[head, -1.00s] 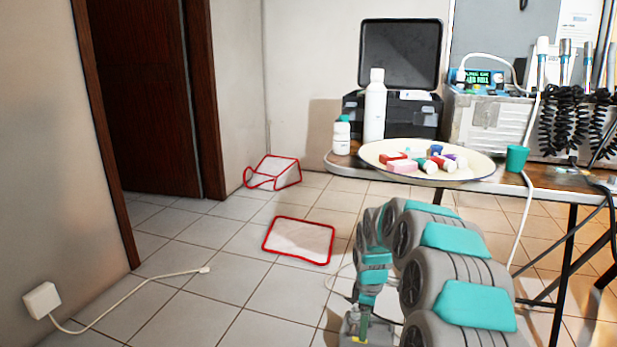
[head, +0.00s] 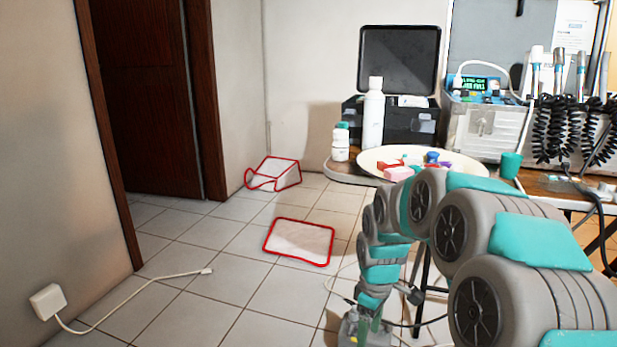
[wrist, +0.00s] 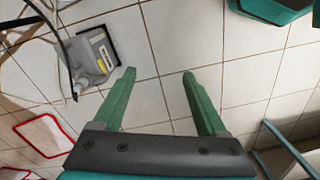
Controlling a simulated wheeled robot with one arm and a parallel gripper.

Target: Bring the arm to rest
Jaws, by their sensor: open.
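My gripper (wrist: 158,74) is open and empty in the wrist view, its two green fingers pointing over the tiled floor. In the head view my arm arches from the lower right up and then down, in front of the table, and its lower end (head: 366,318) hangs low over the floor. The fingertips are hard to make out there.
A grey device (wrist: 92,58) stands on the floor near my gripper.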

